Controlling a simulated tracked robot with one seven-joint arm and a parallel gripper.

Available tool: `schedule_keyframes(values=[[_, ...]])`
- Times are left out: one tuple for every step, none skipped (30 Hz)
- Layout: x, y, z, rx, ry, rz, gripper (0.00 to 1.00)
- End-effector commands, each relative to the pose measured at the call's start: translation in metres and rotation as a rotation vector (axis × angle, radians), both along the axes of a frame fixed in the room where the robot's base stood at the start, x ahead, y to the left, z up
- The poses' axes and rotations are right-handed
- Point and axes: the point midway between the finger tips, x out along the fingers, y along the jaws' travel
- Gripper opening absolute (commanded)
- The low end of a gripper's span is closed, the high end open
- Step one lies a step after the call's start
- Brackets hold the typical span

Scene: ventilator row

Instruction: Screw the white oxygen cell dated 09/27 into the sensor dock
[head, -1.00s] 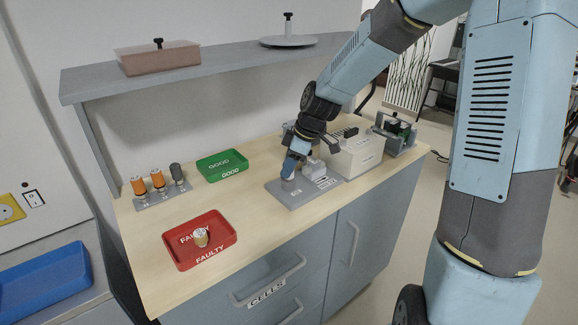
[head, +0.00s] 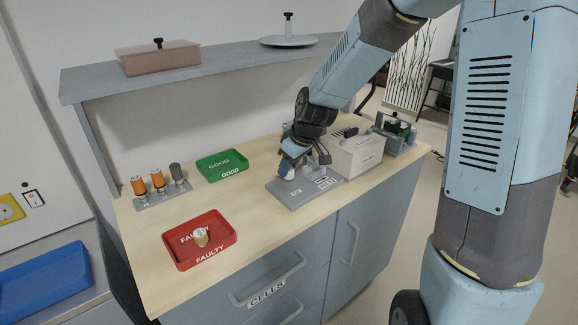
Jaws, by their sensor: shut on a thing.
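The sensor dock (head: 293,198) is a grey plate on the bench with small fixtures and labels. My gripper (head: 289,170) points down over its left part, tilted, its jaws shut. A small white piece (head: 289,176) shows at the fingertips, right at the dock's round socket; it looks like the white oxygen cell. The fingers and wrist hide most of it, and no date is readable. I cannot tell whether it sits straight in the socket or how deep.
A red FAULTY tray (head: 185,262) holds a pale cell (head: 201,237). A green GOOD tray (head: 208,178) is empty. A rack (head: 165,199) holds two orange cells and a grey one. A beige box (head: 357,158) stands close right of the dock.

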Motion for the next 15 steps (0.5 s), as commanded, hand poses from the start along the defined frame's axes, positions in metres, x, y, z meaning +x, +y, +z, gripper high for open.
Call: schedule_keyframes(values=[[0.0002,0.0001,0.0000,0.000,0.000,0.000,0.01],[0.0002,0.0001,-0.0002,0.000,0.000,0.000,0.01],[0.0002,0.0000,-0.0004,-0.001,-0.001,0.000,0.01],[0.0001,0.0003,-0.0004,0.000,-0.001,-0.004,0.01],[0.0000,0.0005,-0.0003,0.000,0.000,-0.009,0.01],[-0.0002,0.0007,-0.0004,-0.002,-0.001,-0.021,0.01],[-0.0004,0.0009,-0.0003,-0.002,-0.001,-0.035,0.01],[-0.0005,0.0010,-0.0003,-0.002,-0.001,-0.052,0.01],[-0.0007,0.0015,0.0000,-0.002,-0.001,-0.077,0.01],[-0.0004,0.0013,0.0001,-0.002,-0.002,-0.096,0.01],[-0.0004,0.0015,0.0002,-0.001,-0.003,-0.113,0.01],[-0.0004,0.0014,-0.0001,-0.002,-0.002,-0.134,0.01],[-0.0004,0.0014,-0.0002,-0.002,-0.001,-0.150,0.01],[-0.0006,0.0016,-0.0003,-0.002,-0.001,-0.164,0.01],[-0.0005,0.0013,-0.0003,-0.002,0.000,-0.188,0.01]])
